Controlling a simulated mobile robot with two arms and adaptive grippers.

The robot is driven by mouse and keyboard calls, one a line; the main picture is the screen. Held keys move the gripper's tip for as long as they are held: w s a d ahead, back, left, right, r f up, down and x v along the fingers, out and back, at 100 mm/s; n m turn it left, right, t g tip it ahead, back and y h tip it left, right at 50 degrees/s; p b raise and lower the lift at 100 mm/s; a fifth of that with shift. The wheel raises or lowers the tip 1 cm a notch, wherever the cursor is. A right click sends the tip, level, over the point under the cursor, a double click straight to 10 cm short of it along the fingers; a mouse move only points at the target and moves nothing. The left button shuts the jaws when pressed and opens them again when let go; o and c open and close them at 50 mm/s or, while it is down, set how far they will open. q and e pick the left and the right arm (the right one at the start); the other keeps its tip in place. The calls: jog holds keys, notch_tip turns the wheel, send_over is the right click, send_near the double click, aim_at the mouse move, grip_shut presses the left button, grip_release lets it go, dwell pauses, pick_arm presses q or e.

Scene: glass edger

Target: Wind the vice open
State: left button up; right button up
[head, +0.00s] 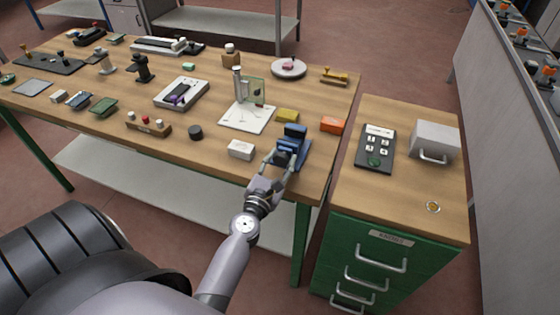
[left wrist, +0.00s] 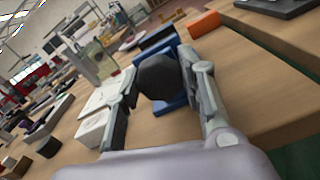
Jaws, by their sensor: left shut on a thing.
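The blue vice (head: 291,147) stands near the front right corner of the wooden workbench. It also shows in the left wrist view (left wrist: 163,52). My left gripper (head: 279,163) reaches the vice's near side. In the left wrist view the gripper (left wrist: 158,80) has its two fingers on either side of a dark rounded knob (left wrist: 160,76), shut on it. The knob sits in front of the blue body and hides part of it. How far apart the vice jaws are cannot be told. My right gripper is not in view.
A white box (head: 241,150) stands left of the vice, with a yellow block (head: 287,116) and an orange block (head: 332,125) behind it.

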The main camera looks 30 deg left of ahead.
pick_arm(q)
jog(key=shift+f, duration=0.1)
jog(key=o, duration=1.1)
jog(key=shift+o, duration=0.2)
jog(key=v, duration=1.2)
